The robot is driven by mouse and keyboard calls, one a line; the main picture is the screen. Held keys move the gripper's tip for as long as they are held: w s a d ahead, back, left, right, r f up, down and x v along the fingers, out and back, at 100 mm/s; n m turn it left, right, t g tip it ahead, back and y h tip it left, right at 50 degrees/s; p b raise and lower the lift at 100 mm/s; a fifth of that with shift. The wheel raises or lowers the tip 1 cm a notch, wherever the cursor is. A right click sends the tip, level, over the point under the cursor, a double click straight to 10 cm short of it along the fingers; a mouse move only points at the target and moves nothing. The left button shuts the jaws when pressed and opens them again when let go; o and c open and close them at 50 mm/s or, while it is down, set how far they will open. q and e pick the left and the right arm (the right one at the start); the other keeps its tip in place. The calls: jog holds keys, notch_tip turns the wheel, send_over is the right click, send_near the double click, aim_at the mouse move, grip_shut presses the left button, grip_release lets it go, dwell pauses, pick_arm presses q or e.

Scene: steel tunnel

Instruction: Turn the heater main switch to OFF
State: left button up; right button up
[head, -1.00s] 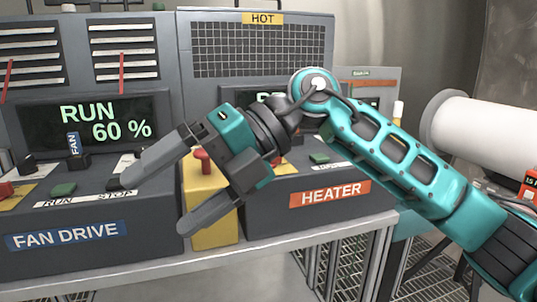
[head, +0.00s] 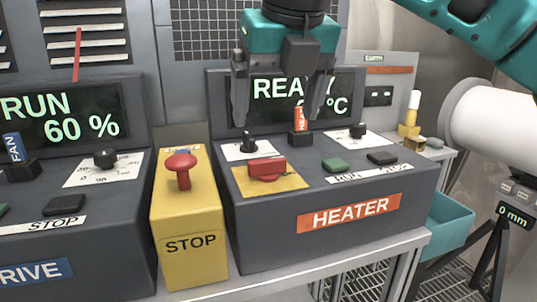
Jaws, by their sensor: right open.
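The heater console, with an orange HEATER label (head: 349,213), stands right of centre. On its sloped panel a red rotary switch handle (head: 267,168) sits on a yellow plate (head: 290,183). The handle lies roughly left to right; the plate's markings are too small to read. My right gripper (head: 279,112) hangs from above with its fingers pointing down, open and empty. It is above and behind the red handle, not visibly touching anything. Its fingers cover part of the heater display (head: 347,100), which reads READY in part. My left gripper is not in view.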

aim_at(268, 160)
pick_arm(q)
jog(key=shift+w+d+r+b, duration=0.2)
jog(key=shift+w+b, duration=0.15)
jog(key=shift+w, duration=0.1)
pick_arm(e)
jog(key=x, duration=0.9)
jog(key=shift+w+f, duration=0.1)
jog(key=shift+f, duration=0.25)
jog(key=c, duration=1.1)
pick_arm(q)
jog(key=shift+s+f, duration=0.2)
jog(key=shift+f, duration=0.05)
pick_arm(e)
jog(key=shift+o, duration=0.2)
